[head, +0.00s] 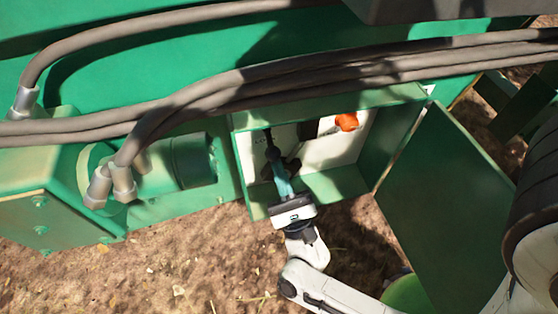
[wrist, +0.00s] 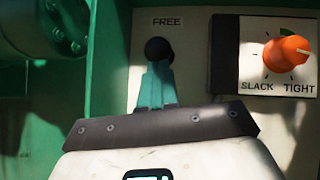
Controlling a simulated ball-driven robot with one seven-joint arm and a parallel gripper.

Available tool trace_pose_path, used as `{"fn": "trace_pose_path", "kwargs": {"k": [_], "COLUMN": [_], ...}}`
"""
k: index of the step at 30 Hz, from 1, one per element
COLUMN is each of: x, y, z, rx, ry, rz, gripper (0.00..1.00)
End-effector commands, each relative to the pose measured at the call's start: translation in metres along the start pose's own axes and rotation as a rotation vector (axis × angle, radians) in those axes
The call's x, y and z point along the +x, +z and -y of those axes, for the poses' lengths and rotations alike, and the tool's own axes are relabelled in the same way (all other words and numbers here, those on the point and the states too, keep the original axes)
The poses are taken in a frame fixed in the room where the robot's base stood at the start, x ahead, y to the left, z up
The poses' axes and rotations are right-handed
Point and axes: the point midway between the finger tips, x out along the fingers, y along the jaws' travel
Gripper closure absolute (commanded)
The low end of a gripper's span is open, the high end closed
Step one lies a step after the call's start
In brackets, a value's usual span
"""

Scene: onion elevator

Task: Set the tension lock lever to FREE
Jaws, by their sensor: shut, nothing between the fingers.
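The tension lock lever shows in the wrist view as a dark round knob (wrist: 158,49) just below the FREE label (wrist: 167,22). In the head view the dark lever (head: 268,142) stands inside the green open box, at the left of its white panel, pointing up the picture. My gripper (wrist: 157,66) is shut, with its teal fingers together and their tips at the lower edge of the knob. In the head view my gripper (head: 277,164) reaches into the box from below. The lever's lower part is hidden behind the fingers, and I cannot tell whether they touch it.
An orange knob (wrist: 287,52) on a SLACK to TIGHT dial sits right of the lever; it also shows in the head view (head: 346,121). The green box door (head: 445,190) hangs open on the right. Thick grey hoses (head: 260,82) cross above the box.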

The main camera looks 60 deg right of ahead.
Motion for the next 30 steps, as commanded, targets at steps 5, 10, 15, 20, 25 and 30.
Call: {"fn": "trace_pose_path", "kwargs": {"k": [5, 10, 15, 20, 25, 30], "x": [0.012, 0.018, 0.024, 0.029, 0.032, 0.035], "y": [0.024, 0.037, 0.046, 0.052, 0.055, 0.058], "z": [0.005, 0.008, 0.011, 0.012, 0.012, 0.013], "rx": [0.017, 0.033, 0.048, 0.061, 0.063, 0.063], "ry": [0.018, 0.032, 0.046, 0.056, 0.063, 0.062], "rz": [-0.125, -0.243, -0.352, -0.438, -0.463, -0.462], "gripper": [1.00, 1.00, 1.00, 1.00, 1.00, 1.00]}}
